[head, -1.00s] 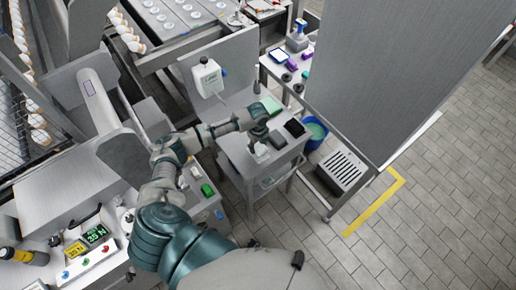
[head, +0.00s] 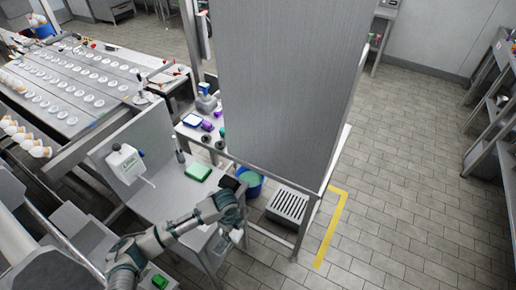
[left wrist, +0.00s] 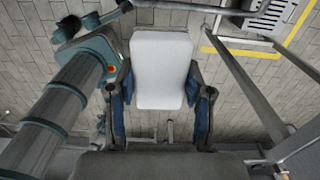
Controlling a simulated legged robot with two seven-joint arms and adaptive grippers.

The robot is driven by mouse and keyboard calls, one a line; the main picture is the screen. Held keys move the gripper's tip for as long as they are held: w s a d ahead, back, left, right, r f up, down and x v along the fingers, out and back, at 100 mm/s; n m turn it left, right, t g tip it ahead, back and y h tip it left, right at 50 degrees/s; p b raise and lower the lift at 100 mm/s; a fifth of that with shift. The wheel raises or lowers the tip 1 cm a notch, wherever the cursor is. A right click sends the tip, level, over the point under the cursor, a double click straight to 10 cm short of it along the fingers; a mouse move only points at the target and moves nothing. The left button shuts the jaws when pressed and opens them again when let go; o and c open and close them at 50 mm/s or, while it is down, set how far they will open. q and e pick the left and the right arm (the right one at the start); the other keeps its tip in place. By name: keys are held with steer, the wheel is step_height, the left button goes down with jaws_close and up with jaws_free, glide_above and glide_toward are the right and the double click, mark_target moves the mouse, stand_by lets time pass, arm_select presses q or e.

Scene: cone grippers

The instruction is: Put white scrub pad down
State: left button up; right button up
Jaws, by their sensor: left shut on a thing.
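The white scrub pad (left wrist: 162,70) is a pale rounded block between the fingers of my left gripper (left wrist: 162,100) in the left wrist view. The gripper is shut on it, with blue-padded fingers on either side. In the head view, my left gripper (head: 232,228) is at the right edge of the steel table (head: 160,203), and a small part of the white pad (head: 237,236) shows below it. Floor tiles show behind the pad in the left wrist view. My right gripper is not in view.
A green pad (head: 197,173) lies on the table, with a dark item (head: 233,185) near the right edge, partly hidden by my gripper. A white dispenser (head: 125,163) is at the table's left. Table space around the green pad is clear.

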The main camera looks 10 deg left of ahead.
arm_select(q)
steer(key=r+n, duration=0.2)
steer(key=n, duration=0.1)
steer(key=w+a+r+n, duration=0.1)
steer(key=r+n, duration=0.1)
steer(key=n, duration=0.1)
steer(key=w+a+r+n, duration=0.1)
steer(key=r+n, duration=0.1)
steer(key=n, duration=0.2)
steer(key=shift+w+a, duration=0.1)
steer(key=shift+w, duration=0.05)
step_height(320, 180, up, 7)
steer(key=w+a+n, duration=0.1)
steer(key=a+n, duration=0.1)
steer(key=n, duration=1)
